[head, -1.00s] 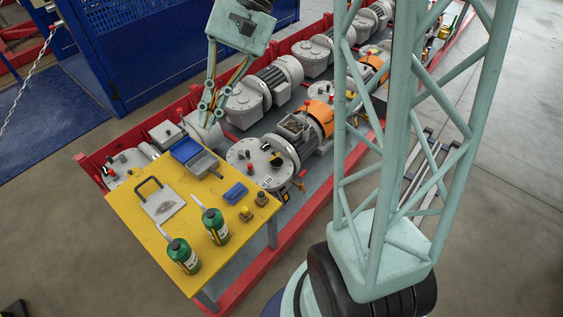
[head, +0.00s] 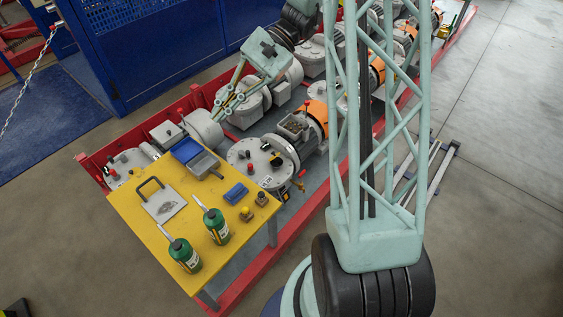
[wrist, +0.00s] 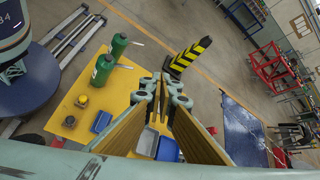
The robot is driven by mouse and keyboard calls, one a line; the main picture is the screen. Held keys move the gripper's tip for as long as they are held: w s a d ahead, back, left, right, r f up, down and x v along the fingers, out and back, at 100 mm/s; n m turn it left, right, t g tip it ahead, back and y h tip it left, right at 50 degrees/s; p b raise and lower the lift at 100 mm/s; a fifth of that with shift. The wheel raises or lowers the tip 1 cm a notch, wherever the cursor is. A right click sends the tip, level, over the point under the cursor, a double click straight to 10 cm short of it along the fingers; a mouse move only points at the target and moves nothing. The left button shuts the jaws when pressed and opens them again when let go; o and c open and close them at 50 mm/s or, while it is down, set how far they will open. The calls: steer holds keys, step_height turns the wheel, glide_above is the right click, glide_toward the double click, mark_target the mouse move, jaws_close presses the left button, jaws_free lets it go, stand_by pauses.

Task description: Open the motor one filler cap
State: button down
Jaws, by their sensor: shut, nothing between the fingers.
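My gripper (head: 222,106) is shut and empty, above the motor row near a pale grey cylinder in the head view. In the wrist view its fingers (wrist: 172,88) point out over the yellow table. A grey round housing (head: 240,151) beside the table joins a motor with an orange cover (head: 318,114). On its face stand a red cap (head: 250,167) and a black and yellow fitting (head: 276,159). Another housing (head: 134,158) at the left carries a red cap (head: 112,172) and a black one. I cannot tell which cap is the motor one filler cap.
Red rails edge the motor row. A blue cage (head: 150,55) stands behind.

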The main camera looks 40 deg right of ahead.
mark_target(275, 157)
steer(key=w+d+f+m+t+p, duration=0.1)
steer(key=w+d+f+m+t, duration=0.15)
steer(key=d+f, duration=0.45)
steer(key=w+d+f+m+t+y+p, duration=0.1)
steer(key=d+f+m+t, duration=0.3)
steer(key=d+f, duration=0.3)
steer(key=w+d+f+m+t+p, duration=0.1)
steer(key=w+d+f+m+t, duration=0.25)
steer(key=f, duration=0.55)
steer(key=s+d+f+m+t+h, duration=0.2)
steer(key=s+d+f+m+h, duration=0.1)
steer(key=f, duration=0.7)
steer(key=s+d+f+m+t+h+p, duration=0.1)
steer(key=s+d+f+m+h, duration=0.3)
steer(key=f, duration=0.6)
steer(key=s+d+f+m+t+h+p, duration=0.1)
steer(key=s+d+f+m+t+h, duration=0.2)
steer(key=f, duration=0.6)
steer(key=s+d+m, duration=0.2)
steer(key=s, duration=0.1)
steer(key=shift+s+d+f, duration=0.25)
steer(key=shift+s+f, duration=0.05)
steer(key=shift+f, duration=0.1)
steer(key=shift+w, duration=0.2)
